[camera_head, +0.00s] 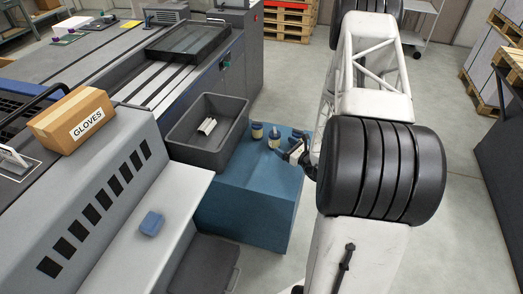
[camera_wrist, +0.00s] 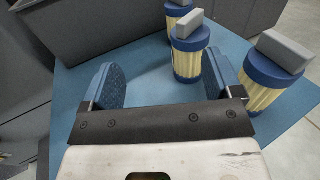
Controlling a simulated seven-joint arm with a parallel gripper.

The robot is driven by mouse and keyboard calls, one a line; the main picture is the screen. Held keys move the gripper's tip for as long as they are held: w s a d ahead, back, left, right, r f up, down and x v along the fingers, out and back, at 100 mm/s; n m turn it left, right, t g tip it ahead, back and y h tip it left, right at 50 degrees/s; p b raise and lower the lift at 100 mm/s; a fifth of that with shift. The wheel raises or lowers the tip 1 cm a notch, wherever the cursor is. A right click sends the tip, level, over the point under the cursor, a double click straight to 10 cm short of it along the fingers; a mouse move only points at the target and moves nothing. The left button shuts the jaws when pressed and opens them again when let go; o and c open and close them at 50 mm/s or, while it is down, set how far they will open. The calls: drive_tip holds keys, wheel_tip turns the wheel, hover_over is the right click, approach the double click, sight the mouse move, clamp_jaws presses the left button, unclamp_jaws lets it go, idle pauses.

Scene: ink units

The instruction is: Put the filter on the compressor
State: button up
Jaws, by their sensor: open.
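Three filters with blue caps, pale yellow pleated bodies and grey top bars stand upright on a blue-topped cabinet (camera_head: 250,185). In the wrist view, one filter (camera_wrist: 188,62) stands just beyond my right finger, a second (camera_wrist: 275,78) is to the right, outside the fingers, and a third (camera_wrist: 180,8) is farther back, cut by the frame edge. In the head view, two filters (camera_head: 257,131) (camera_head: 274,138) show clearly left of my gripper (camera_head: 288,152). My gripper is open and empty, its blue-padded fingers (camera_wrist: 165,78) low over the blue top. I cannot tell which thing is the compressor.
A dark grey bin (camera_head: 178,140) with pale pieces inside stands on the cabinet, left of the filters. A gloves box (camera_head: 72,118) and a small blue object (camera_head: 151,223) lie on the grey machine at left. The floor right of the cabinet is clear.

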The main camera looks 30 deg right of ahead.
drive_tip(key=s+a+r+n+g+y, duration=0.35)
drive_tip(key=a+r+n+g, duration=0.45)
drive_tip(key=a+r, duration=0.55)
drive_tip(key=s+a+r+n+g+y, duration=0.3)
drive_tip(key=s+a+r+n+g, duration=0.2)
drive_tip(key=a+r+n, duration=0.65)
drive_tip(key=s+a+r+n+h, duration=0.2)
drive_tip(key=s+r+n+h, duration=0.2)
drive_tip(key=s+r, duration=0.2)
drive_tip(key=s+a+r+n+g+h, duration=0.1)
drive_tip(key=s+r+n+h, duration=0.3)
drive_tip(key=s, duration=0.7)
drive_tip(key=s+a+r+n+h, duration=0.3)
drive_tip(key=s+r+n+h, duration=0.1)
drive_tip(key=s+r, duration=0.4)
drive_tip(key=shift+s+a+r, duration=0.3)
drive_tip(key=shift+s, duration=0.45)
